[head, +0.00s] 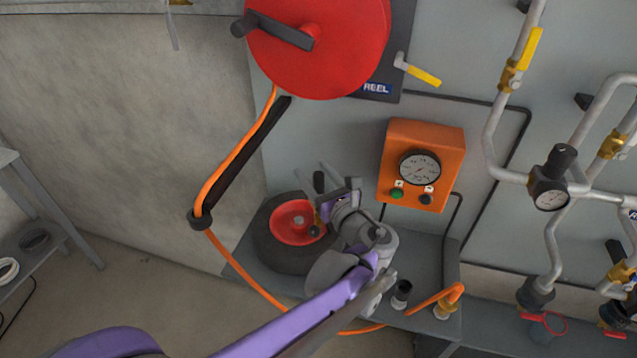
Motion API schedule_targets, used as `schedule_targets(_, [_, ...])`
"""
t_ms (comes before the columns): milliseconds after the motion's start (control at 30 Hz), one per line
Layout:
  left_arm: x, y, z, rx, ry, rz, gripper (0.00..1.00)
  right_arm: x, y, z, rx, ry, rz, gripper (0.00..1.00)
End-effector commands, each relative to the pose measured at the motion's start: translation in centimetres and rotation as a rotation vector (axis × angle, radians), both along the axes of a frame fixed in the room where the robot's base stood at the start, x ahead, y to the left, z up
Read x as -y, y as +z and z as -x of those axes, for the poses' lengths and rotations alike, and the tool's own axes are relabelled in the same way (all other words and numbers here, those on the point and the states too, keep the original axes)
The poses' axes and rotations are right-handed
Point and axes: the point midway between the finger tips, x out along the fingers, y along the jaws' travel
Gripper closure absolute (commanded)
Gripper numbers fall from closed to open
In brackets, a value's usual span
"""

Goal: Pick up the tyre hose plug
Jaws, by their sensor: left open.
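My left arm comes in from the lower left, and its gripper (330,194) is open over the right side of a black tyre (268,250) with a red hub. A small brass-coloured piece with a dark round end (316,224) shows close to the fingers, above the hub; I cannot tell if it is the tyre hose plug or if a finger touches it. The orange hose (250,274) runs down from the reel and along the shelf front to a brass fitting (444,309) at the shelf's right end. My wrist hides part of the tyre and shelf. My right gripper is not in view.
A red hose reel (325,50) hangs above. An orange gauge box (407,193) is on the wall right of my gripper. A small dark cup-like piece (401,293) stands on the grey shelf (425,262). Pipes with valves fill the right side.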

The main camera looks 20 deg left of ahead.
Motion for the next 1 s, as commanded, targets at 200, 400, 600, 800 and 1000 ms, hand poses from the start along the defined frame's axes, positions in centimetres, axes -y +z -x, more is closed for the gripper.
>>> schedule_targets(200, [-0.76,-0.01,-0.83,0.0,-0.001,0.0,0.35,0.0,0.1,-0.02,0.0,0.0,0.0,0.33])
schedule_targets(400, [-0.74,-0.03,-0.8,0.0,-0.001,0.0,0.46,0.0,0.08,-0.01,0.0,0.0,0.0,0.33])
schedule_targets(600, [-0.73,-0.03,-0.8,0.0,-0.001,0.0,0.82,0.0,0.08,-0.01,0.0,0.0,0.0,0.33])
schedule_targets(800, [-0.72,-0.03,-0.79,0.0,-0.001,0.0,1.0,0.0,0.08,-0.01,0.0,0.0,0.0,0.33])
schedule_targets(1000, [-0.72,-0.02,-0.79,0.0,-0.001,0.0,1.0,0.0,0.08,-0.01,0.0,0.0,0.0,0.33])
